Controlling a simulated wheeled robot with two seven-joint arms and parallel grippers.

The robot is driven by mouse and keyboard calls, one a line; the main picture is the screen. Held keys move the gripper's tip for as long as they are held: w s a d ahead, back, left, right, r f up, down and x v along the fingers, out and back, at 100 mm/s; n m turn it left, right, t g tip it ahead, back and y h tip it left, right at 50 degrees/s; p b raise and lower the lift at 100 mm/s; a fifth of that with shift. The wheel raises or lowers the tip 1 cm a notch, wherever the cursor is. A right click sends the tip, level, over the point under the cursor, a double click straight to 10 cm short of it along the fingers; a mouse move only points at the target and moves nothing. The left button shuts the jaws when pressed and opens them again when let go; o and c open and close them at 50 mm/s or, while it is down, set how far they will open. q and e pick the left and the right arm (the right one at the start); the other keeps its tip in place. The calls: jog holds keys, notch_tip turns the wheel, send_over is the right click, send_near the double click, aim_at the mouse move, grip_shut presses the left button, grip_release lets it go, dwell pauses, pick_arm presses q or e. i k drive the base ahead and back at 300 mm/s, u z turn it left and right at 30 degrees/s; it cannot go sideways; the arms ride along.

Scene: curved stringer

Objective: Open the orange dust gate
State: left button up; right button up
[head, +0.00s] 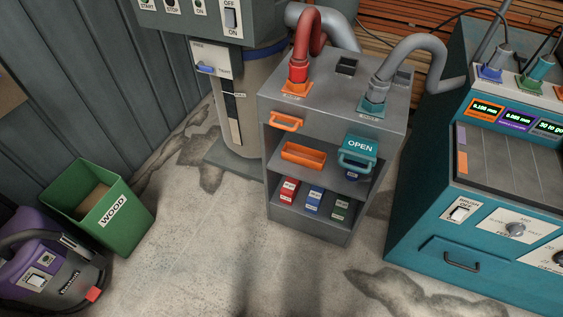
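The orange dust gate's handle (285,122) sits close against the upper left front of a grey cabinet (335,97). No OPEN plate shows at this handle. Above it, a red hose (301,45) enters an orange port (297,87) on the cabinet top. To the right, a teal gate (361,146) is pulled out from the front, with its OPEN plate and handle showing. Neither of my grippers is in view.
An orange bin (303,153) is on the middle shelf. Small boxes (314,199) stand on the lower shelf. A teal machine (480,210) stands right; a green wood bin (98,205) and purple vacuum (45,255) stand left. Floor (210,240) before the cabinet is clear.

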aim_at(297, 121)
jog(key=z, duration=0.95)
jog(key=k, duration=0.15)
jog(key=u, duration=1.9)
jog(key=i, duration=0.8)
jog(key=z, duration=0.1)
